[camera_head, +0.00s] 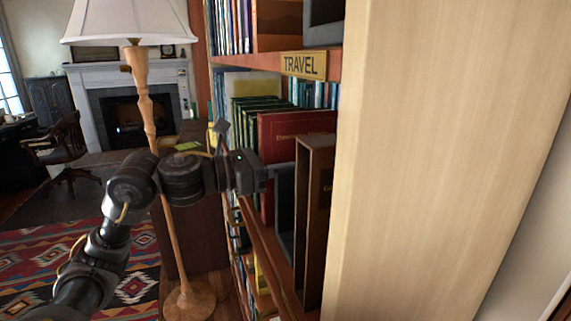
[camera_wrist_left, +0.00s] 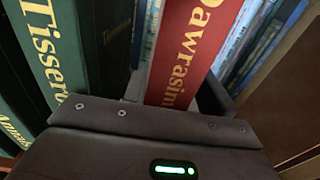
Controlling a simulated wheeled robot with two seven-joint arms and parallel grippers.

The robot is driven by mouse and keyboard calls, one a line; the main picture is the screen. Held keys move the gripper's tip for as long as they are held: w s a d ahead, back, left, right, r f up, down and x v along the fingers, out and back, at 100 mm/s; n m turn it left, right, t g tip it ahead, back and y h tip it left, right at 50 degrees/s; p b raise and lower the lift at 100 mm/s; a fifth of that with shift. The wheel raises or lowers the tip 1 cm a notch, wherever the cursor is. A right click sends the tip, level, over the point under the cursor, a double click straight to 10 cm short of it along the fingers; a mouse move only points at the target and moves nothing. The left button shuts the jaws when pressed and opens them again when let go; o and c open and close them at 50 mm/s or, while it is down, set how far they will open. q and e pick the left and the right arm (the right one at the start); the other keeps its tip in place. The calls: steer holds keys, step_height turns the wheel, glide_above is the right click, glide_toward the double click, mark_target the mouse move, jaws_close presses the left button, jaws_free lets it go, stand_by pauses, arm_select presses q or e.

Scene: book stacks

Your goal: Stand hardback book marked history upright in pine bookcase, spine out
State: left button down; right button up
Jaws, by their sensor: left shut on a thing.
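A red hardback book (camera_head: 292,136) with gold lettering stands upright in the wooden bookcase (camera_head: 440,130), on the shelf under the TRAVEL sign (camera_head: 303,65). My left gripper (camera_head: 258,176) is at its spine edge and shut on it. In the left wrist view the red spine (camera_wrist_left: 187,55), lettered "Dawrasim", faces the gripper (camera_wrist_left: 165,110) and runs down behind its dark edge. No history marking is readable. My right gripper is not in view.
Dark green books (camera_head: 258,110) stand left of the red book. A dark grey piece (camera_head: 285,190) and a brown open-fronted case (camera_head: 312,215) stand to its right. A floor lamp (camera_head: 143,95) stands close behind my left arm. The pale bookcase side blocks the right.

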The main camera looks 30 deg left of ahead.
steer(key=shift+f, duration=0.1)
arm_select(q)
steer(key=c, duration=1.3)
jaws_free()
steer(key=shift+f, duration=0.1)
steer(key=shift+o, duration=0.9)
steer(key=b+v, duration=0.5)
steer(key=v, duration=0.7)
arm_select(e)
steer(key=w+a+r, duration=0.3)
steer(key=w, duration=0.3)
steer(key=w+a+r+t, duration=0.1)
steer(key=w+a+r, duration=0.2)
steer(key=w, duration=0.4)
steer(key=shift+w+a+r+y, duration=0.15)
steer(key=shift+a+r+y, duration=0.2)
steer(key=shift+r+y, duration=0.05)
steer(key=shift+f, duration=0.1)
